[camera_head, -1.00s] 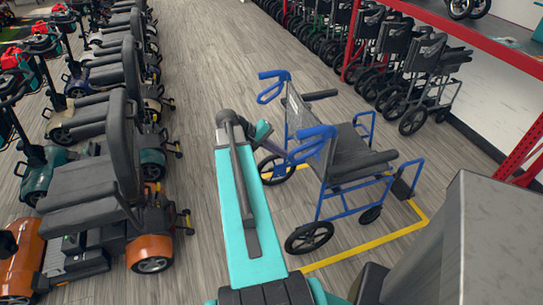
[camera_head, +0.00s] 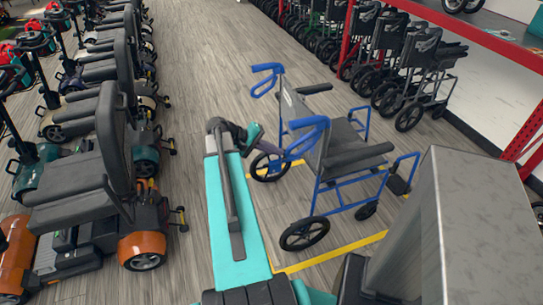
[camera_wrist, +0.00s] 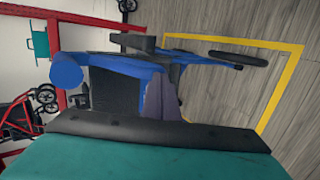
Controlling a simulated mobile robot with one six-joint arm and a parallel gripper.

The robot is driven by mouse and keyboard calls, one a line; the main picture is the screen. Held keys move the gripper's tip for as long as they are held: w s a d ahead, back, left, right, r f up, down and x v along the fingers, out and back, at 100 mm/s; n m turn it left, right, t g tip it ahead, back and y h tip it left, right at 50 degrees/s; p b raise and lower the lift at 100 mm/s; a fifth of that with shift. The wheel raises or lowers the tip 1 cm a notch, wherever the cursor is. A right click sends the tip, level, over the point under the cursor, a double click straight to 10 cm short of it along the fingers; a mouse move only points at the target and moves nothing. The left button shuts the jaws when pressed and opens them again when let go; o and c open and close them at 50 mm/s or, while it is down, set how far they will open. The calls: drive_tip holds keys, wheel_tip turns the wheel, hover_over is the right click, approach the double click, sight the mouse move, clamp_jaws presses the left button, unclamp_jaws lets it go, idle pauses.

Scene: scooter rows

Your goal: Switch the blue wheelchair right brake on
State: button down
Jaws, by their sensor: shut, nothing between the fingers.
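The blue wheelchair (camera_head: 345,180) stands on the floor with its back and two blue push handles toward the left and its seat facing right. Its near rear wheel (camera_head: 304,234) is at the lower left of the frame; I cannot make out a brake lever there. My gripper (camera_head: 277,152) is shut and empty, just left of the near push handle (camera_head: 308,125), overlapping the far rear wheel in the picture. In the wrist view the gripper's greyish fingers (camera_wrist: 168,103) overlap the blue frame (camera_wrist: 125,70); I cannot tell whether they touch.
Scooters (camera_head: 80,190) stand in a row at left. More wheelchairs (camera_head: 420,75) line the right wall by a red rack (camera_head: 350,40). A yellow floor line (camera_head: 330,255) surrounds the wheelchair. Bare floor lies behind it and to the left.

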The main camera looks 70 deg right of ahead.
drive_tip(key=shift+s+f, duration=0.15)
drive_tip(key=shift+s, duration=0.1)
drive_tip(key=shift+w, duration=0.1)
drive_tip(key=p+v, duration=0.4)
drive_tip(key=v, duration=1)
drive_tip(key=shift+w+a+f+p, duration=0.15)
drive_tip(key=shift+w+f+p, duration=0.15)
drive_tip(key=shift+w, duration=0.1)
